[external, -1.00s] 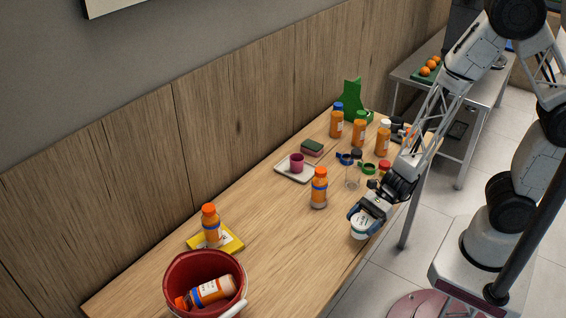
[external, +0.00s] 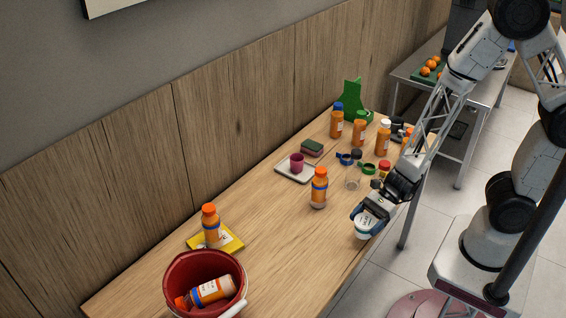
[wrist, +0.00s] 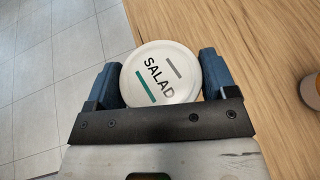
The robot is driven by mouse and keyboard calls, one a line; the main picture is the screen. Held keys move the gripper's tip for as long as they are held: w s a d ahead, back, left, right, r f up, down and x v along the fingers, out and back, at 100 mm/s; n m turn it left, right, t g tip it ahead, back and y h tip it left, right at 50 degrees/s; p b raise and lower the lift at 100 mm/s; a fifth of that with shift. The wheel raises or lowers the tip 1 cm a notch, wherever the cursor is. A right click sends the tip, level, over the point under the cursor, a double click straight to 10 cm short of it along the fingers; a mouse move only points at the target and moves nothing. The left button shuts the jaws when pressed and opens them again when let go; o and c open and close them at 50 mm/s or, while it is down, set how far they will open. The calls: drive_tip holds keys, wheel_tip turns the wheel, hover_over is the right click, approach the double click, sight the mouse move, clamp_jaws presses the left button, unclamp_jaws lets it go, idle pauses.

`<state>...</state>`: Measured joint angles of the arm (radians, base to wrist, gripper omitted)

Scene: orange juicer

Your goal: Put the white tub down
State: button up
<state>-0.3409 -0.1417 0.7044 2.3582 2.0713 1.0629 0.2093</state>
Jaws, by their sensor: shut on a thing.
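The white tub (external: 364,228) has a round white lid marked "SALAD" with a teal stripe, seen from above in the wrist view (wrist: 161,75). My gripper (external: 370,218) is shut on it, with one blue finger on each side of the tub in the wrist view (wrist: 162,78). The tub is at the front edge of the wooden table (external: 285,262). In the wrist view floor tiles show to its left and table wood to its right. I cannot tell whether its base touches the table.
An orange bottle (external: 319,188) stands left of my gripper. A red bucket (external: 177,280) holding a bottle is at the near left. The table between the bucket and my gripper is mostly clear.

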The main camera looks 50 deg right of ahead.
drive_tip(key=shift+w+a, duration=0.1)
drive_tip(key=shift+a, duration=0.7)
drive_tip(key=s+a+n+g, duration=0.1)
drive_tip(key=a+g, duration=0.1)
drive_tip(key=a, duration=1.3)
drive_tip(key=shift+s+a+r+n, duration=0.15)
drive_tip(key=shift+s+n, duration=0.1)
drive_tip(key=shift+n, duration=0.15)
drive_tip(key=shift+w+a+y, duration=0.1)
drive_tip(key=shift+a+y, duration=0.05)
drive_tip(key=shift+y, duration=0.15)
drive_tip(key=w+a, duration=0.3)
drive_tip(key=a, duration=0.1)
drive_tip(key=w+a+f, duration=0.1)
drive_tip(key=w+a, duration=0.6)
drive_tip(key=a, duration=0.1)
drive_tip(key=shift+w+f, duration=0.15)
drive_tip(key=shift+f, duration=0.1)
drive_tip(key=shift+f, duration=1.75)
drive_tip(key=shift+d+f, duration=0.1)
